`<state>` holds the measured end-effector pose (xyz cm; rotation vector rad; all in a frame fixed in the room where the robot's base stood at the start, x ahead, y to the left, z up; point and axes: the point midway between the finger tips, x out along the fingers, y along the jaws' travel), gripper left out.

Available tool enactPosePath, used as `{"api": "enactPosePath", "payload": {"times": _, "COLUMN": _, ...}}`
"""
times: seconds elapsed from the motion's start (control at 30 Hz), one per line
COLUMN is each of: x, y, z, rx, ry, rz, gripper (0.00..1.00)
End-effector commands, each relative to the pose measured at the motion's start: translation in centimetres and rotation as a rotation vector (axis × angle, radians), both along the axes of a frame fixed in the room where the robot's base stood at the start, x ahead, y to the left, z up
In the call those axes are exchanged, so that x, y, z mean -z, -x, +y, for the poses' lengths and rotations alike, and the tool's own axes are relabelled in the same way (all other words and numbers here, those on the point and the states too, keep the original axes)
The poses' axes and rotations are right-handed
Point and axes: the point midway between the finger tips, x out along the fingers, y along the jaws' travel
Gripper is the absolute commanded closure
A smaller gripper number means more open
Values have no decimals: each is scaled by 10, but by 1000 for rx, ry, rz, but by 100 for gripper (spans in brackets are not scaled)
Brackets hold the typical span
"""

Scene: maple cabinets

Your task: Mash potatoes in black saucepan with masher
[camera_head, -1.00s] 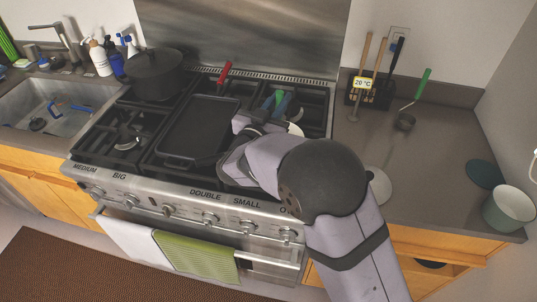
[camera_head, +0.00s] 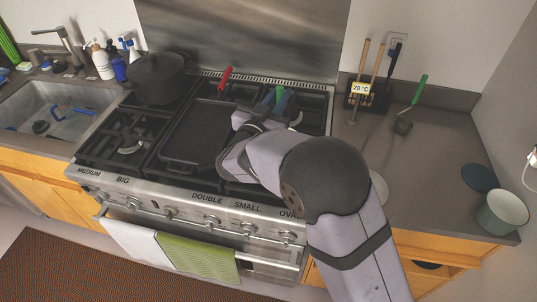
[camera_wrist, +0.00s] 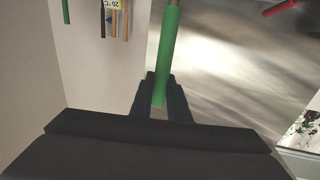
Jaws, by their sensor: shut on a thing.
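My gripper (camera_wrist: 161,88) is shut on a green handle (camera_wrist: 169,50), which stands between its two dark fingers in the wrist view. I take this to be the masher; its working end is not visible. In the head view the green handle (camera_head: 279,94) shows just behind my gripper (camera_head: 272,108), above the right side of the stove. My arm hides most of what is below it, so I cannot make out the black saucepan's body or any potatoes. A red handle (camera_head: 225,76) sticks up at the back of the stove; what it belongs to is unclear.
A black griddle (camera_head: 195,138) lies mid-stove, left of my gripper.

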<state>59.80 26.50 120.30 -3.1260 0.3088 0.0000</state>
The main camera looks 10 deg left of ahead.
Motion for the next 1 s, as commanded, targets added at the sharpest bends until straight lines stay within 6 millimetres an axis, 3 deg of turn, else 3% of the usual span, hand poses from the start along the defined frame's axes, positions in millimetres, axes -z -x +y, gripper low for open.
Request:
{"api": "enactPosePath", "payload": {"times": 0.47, "x": -4, "y": 0, "z": 0, "rx": 0, "ry": -1, "rz": -2, "gripper": 100}}
{"api": "enactPosePath", "payload": {"times": 1.0, "x": -49, "y": 0, "z": 0, "rx": 0, "ry": -1, "rz": -2, "gripper": 100}}
